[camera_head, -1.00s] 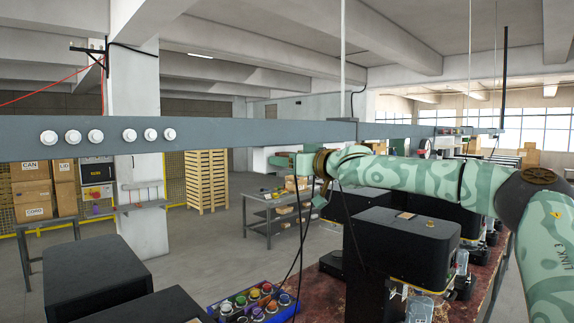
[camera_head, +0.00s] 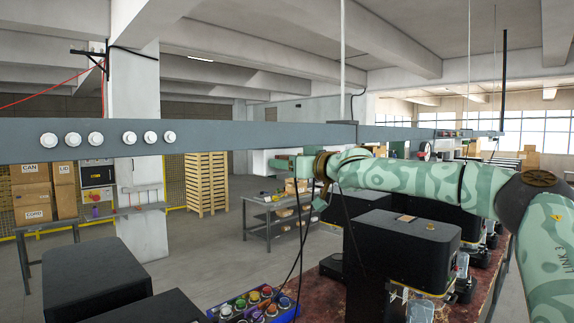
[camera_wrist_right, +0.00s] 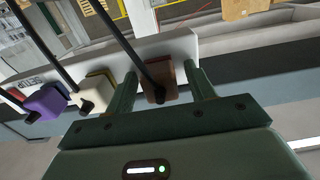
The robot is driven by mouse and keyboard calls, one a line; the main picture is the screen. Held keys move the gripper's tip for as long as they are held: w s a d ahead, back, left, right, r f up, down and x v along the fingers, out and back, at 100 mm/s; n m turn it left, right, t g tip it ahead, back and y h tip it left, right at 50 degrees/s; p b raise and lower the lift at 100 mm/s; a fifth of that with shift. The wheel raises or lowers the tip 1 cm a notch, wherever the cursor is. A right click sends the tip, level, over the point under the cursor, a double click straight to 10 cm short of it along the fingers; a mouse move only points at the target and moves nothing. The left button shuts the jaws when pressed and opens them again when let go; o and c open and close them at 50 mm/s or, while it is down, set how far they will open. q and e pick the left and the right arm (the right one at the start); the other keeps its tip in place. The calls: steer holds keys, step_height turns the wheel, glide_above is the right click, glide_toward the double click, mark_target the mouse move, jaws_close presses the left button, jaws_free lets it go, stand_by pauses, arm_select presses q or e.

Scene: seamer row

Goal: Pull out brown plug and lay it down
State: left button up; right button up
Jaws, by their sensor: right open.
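In the right wrist view the brown plug (camera_wrist_right: 164,79) sits against a pale strip, with a black cable running from it to the upper left. My right gripper (camera_wrist_right: 161,73) is open, with one finger on each side of the brown plug. I cannot tell whether either finger touches it. A cream plug (camera_wrist_right: 92,91) and a purple plug (camera_wrist_right: 46,103) stand in line to its left, each with its own cable. In the head view my right gripper (camera_head: 284,163) is small, just below the long grey rail; the brown plug cannot be made out there. My left gripper is out of view.
The grey rail (camera_head: 230,136) with several white round fittings crosses the head view. Dark cables (camera_head: 299,235) hang below my right gripper. Black machines (camera_head: 405,248) stand below my right arm. A tray of coloured knob-like pieces (camera_head: 258,304) lies at the bottom.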

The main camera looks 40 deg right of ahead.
jaws_close()
steer(key=shift+s, duration=0.1)
stand_by(0.3)
steer(key=shift+s+f, duration=0.1)
steer(key=shift+s, duration=0.05)
steer(key=shift+s+d+p, duration=0.15)
steer(key=shift+s+p, duration=0.3)
steer(key=shift+s, duration=0.8)
